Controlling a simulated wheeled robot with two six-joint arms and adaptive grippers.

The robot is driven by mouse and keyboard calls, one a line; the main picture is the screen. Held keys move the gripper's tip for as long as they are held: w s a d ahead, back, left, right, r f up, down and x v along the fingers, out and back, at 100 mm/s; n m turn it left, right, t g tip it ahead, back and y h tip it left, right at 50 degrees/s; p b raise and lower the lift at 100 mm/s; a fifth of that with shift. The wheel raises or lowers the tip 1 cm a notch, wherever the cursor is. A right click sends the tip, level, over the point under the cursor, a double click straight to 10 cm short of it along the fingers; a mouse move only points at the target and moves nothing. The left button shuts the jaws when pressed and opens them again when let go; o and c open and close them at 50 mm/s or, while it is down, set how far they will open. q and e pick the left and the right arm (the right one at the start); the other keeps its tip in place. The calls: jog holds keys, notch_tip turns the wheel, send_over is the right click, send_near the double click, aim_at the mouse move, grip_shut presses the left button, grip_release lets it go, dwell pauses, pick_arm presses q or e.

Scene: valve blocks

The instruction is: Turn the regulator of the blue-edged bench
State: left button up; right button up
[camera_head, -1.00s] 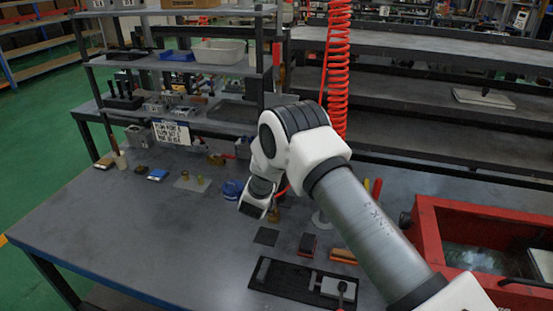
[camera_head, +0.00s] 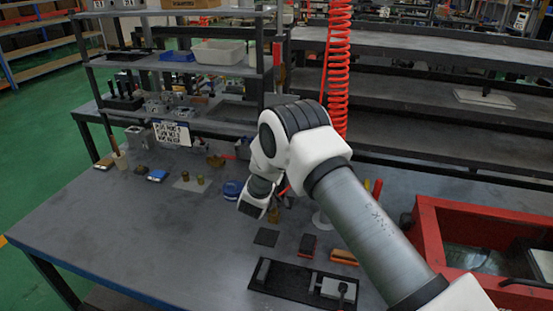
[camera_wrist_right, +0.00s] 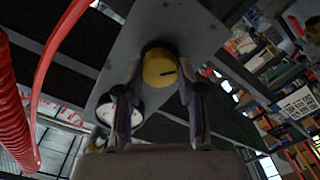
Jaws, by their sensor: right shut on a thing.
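The blue-edged bench (camera_head: 150,225) is a grey worktop with a blue front edge. In the right wrist view, the regulator's round yellow knob (camera_wrist_right: 159,68), with a dark mark on its face, sits between the fingers of my right gripper (camera_wrist_right: 160,88). The gripper is shut on the knob. Behind it is a grey plate (camera_wrist_right: 205,30), and a round white-faced gauge (camera_wrist_right: 125,112) shows beside the left finger. In the head view my right wrist hides most of the gripper and regulator; a small brassy part (camera_head: 273,215) shows beside the wrist. My left gripper is not in view.
A black fixture tray (camera_head: 290,282) lies at the bench's front, with small blocks behind it. A red bin (camera_head: 430,235) stands at the right. A red coiled hose (camera_head: 338,70) hangs behind my arm. The front left of the bench is clear.

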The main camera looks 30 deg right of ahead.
jog(key=n, duration=0.4)
jog(key=shift+r, duration=0.1)
dwell(0.4)
jog(key=o, duration=1.1)
jog(key=shift+o, duration=0.2)
jog(key=v, duration=1.1)
jog(key=shift+s+a, duration=0.25)
jog(key=shift+a, duration=0.1)
